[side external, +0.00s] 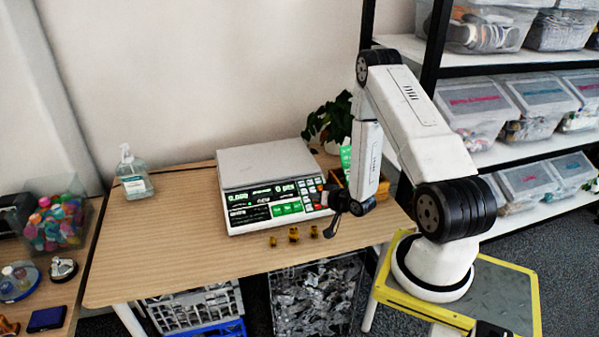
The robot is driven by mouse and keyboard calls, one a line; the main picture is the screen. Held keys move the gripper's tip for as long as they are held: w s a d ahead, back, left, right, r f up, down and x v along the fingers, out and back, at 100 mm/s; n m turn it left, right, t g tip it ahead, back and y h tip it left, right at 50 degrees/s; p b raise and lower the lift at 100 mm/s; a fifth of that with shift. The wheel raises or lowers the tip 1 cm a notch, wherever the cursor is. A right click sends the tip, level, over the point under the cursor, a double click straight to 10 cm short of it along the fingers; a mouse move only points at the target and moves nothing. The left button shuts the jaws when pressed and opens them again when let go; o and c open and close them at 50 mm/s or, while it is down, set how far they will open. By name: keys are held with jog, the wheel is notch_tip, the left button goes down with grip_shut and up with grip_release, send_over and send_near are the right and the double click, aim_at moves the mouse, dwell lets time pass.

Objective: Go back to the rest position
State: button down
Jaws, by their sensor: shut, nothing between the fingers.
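My gripper (334,232) is small and dark in the side external view. It hangs low at the front right corner of the scale, above the table's front part. Its fingers are shut with nothing between them. The arm is folded, with its forearm pointing down. The white scale (265,158) stands on the wooden table (150,245) with its display lit green. Several small brown-yellow pieces (293,235) lie on the table in front of the scale, just left of my gripper.
A sanitizer bottle (133,176) stands at the table's left. A plant (330,122) and a wooden box (381,186) are behind my forearm. A shelf with bins (540,97) stands at the right. Crates (192,308) sit below the table. The table's left front is clear.

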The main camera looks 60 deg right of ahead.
dwell(0.4)
jog(key=w+a+r+n+g+y, duration=0.2)
jog(key=w+a+r+n+g, duration=0.25)
jog(key=a+r, duration=0.65)
jog(key=s+a+r+n+g+y, duration=0.1)
jog(key=s+a+r+n+g, duration=0.1)
jog(key=s+a, duration=0.3)
jog(key=s+a+r+n+g+y, duration=0.1)
jog(key=s+a+r+n+g, duration=0.2)
jog(key=a, duration=0.7)
jog(key=shift+s+a+r, duration=0.25)
jog(key=shift+s+r, duration=0.6)
jog(key=shift+s, duration=0.4)
